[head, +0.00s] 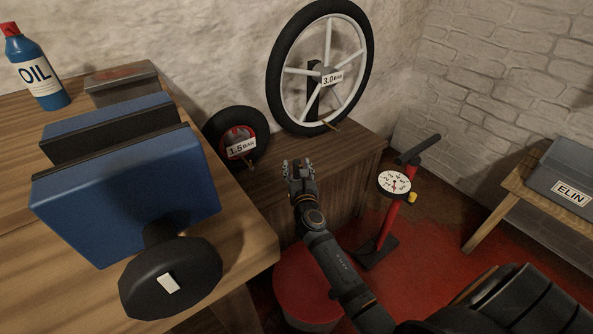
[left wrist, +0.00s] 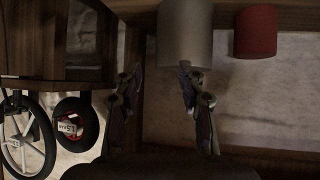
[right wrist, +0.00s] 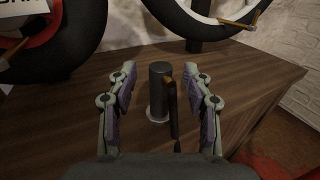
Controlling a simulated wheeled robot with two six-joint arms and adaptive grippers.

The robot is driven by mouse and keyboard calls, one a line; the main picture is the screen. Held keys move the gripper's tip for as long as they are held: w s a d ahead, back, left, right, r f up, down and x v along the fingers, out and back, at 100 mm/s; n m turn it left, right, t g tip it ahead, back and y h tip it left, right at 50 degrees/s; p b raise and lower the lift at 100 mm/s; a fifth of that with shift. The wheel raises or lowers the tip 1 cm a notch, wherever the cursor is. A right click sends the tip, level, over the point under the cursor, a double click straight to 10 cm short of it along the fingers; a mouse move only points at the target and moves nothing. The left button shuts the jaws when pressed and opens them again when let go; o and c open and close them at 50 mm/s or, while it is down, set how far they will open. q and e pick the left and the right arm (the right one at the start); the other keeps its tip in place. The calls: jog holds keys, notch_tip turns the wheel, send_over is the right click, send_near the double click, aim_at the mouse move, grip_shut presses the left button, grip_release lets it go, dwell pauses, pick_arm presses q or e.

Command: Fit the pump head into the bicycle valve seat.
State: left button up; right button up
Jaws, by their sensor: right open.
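My right gripper (head: 299,165) is over the front of the wooden cabinet. In the right wrist view the right gripper (right wrist: 160,95) is open, its fingers on either side of a dark upright cylinder (right wrist: 157,88) with a pale foot, perhaps the pump head. A thin dark piece with a brass tip (right wrist: 169,85) stands beside it. The small wheel (head: 236,134), labelled 1.5 BAR, has a short brass valve (head: 250,163). The large wheel (head: 320,68), labelled 3.0 BAR, has another brass valve (head: 332,126). My left gripper (left wrist: 158,82) is open and seems empty; the head view does not show it.
The floor pump (head: 394,187) with its gauge stands right of the cabinet (head: 350,158). A blue vise (head: 125,185) and an oil bottle (head: 37,70) are on the left bench. A box labelled ELIN (head: 563,178) is at right. A red cylinder (head: 305,285) stands below my right arm.

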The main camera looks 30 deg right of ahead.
jog(key=shift+x, duration=0.95)
pick_arm(q)
jog(key=shift+t, duration=0.9)
jog(key=w+r, duration=0.2)
jog(key=r, duration=0.1)
jog(key=shift+w+a+r, duration=0.1)
jog(key=shift+w+r, duration=0.15)
pick_arm(e)
grip_shut()
